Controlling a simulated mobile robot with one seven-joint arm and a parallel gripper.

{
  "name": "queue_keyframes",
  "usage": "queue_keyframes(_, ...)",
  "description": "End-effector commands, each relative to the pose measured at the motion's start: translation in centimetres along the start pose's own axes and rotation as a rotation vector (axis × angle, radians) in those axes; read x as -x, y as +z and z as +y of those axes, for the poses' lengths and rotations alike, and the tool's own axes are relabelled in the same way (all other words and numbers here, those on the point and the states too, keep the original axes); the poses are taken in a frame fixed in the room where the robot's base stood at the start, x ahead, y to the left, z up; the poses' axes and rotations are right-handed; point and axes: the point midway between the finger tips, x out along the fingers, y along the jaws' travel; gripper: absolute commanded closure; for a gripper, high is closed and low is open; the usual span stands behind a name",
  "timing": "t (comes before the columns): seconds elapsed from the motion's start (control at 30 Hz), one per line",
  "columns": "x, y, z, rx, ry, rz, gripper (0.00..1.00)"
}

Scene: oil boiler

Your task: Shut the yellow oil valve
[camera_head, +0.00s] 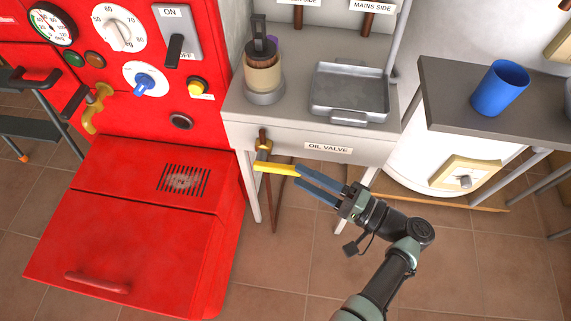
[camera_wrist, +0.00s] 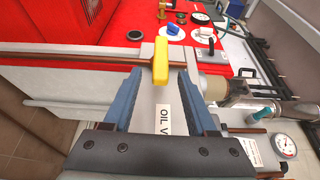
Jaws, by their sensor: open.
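The yellow oil valve handle (camera_head: 275,168) sits on a thin brown pipe below the grey worktop, near the "OIL VALVE" label (camera_head: 328,148). It sticks out to the right, crosswise to the pipe. My gripper (camera_head: 297,175) is open, with its blue fingertips at the handle's right end. In the wrist view the yellow handle (camera_wrist: 160,62) shows in the gap between the two fingertips (camera_wrist: 161,73). There is space on both sides of it. I cannot tell how far it reaches between the fingers.
The red boiler (camera_head: 130,230) stands close to the left of the valve. The grey worktop (camera_head: 300,118) above holds a metal tray (camera_head: 350,92) and a burner-like part (camera_head: 263,75). A blue cup (camera_head: 500,88) stands on a dark table at right. Tiled floor below is clear.

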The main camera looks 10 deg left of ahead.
Motion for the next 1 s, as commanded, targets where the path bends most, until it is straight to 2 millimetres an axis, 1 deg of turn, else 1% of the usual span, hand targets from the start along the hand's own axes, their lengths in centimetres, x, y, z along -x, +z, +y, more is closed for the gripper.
queue_keyframes(0.03,1.3,-0.1,0.0,0.0,-0.002,0.006,0.43)
queue_keyframes(0.1,2.6,-0.1,0.0,0.001,-0.001,0.005,0.43)
queue_keyframes(0.2,4.1,-0.1,0.1,0.0,-0.001,0.004,0.43)
queue_keyframes(0.3,5.1,0.0,0.1,0.0,0.0,0.002,0.43)
queue_keyframes(0.47,5.6,0.0,0.0,0.0,-0.001,-0.001,0.43)
queue_keyframes(1.0,5.6,0.1,0.0,-0.001,0.0,-0.001,0.43)
